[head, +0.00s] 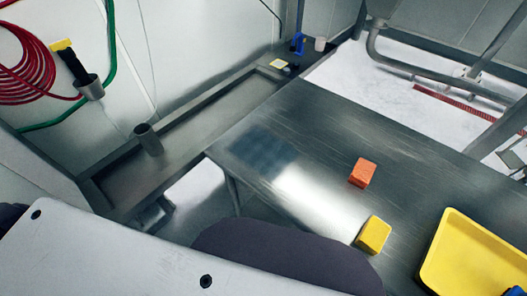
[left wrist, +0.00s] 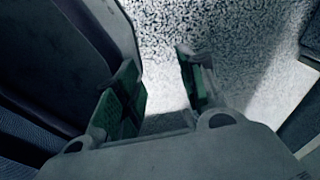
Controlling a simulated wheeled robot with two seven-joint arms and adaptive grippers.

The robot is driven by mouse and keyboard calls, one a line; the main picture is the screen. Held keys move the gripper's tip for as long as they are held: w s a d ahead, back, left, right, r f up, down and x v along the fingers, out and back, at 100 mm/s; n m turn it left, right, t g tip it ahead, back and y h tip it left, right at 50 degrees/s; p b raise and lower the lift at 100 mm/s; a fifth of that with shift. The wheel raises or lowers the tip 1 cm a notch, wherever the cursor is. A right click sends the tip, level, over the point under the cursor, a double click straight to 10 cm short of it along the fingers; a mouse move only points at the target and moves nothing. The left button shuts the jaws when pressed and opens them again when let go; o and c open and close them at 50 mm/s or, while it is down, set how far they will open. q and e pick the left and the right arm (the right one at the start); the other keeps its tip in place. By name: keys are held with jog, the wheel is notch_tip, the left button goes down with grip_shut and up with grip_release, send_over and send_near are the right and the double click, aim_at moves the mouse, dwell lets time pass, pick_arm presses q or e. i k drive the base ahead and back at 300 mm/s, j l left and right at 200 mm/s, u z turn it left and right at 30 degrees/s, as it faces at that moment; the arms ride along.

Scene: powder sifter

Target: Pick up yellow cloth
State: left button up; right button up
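A yellow, block-shaped piece (head: 374,235) lies on the near edge of the metal table; I cannot tell whether it is a folded cloth or a sponge. Neither gripper can be made out in the head view.
The metal table (head: 320,130) also bears an orange block (head: 362,172) and a yellow tray (head: 436,255) at right. A metal cup (head: 148,140) stands on the ledge. A blue object (head: 297,43) and a white cup (head: 320,44) are at its far end. The table's left half is clear.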

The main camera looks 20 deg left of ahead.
aim_at(371, 238)
jog(key=k+l+z, duration=0.1)
jog(key=z, duration=0.3)
jog(key=l+z, duration=0.2)
jog(key=z, duration=0.2)
jog(key=k, duration=0.05)
